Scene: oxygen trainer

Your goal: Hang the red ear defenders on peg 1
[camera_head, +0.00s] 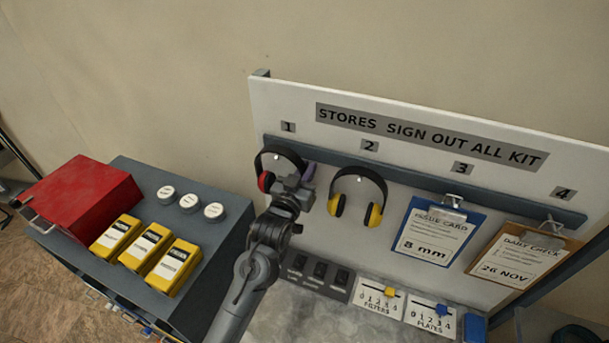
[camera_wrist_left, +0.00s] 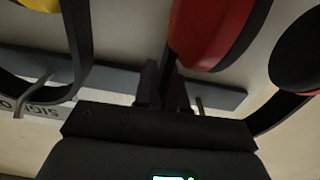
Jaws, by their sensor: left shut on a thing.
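The red ear defenders (camera_head: 265,181) are at peg 1 (camera_head: 276,157) on the board, under the label "1". Their black headband arches over the light peg tip; I cannot tell whether it rests on the peg. My left gripper (camera_head: 301,182) is in front of the lower part of the ear defenders, shut on them, and hides the right-hand cup. In the left wrist view, the red cup (camera_wrist_left: 212,30) is close beside the fingers (camera_wrist_left: 165,88). Part of the headband (camera_wrist_left: 283,115) shows at the right. My right gripper is not in view.
Yellow ear defenders (camera_head: 375,215) hang on peg 2, close right of my gripper. Clipboards (camera_head: 437,232) hang at pegs 3 and 4. Below are slider panels (camera_head: 378,298) and dark switches (camera_head: 318,270). A red box (camera_head: 85,195) and yellow units (camera_head: 145,247) stand left.

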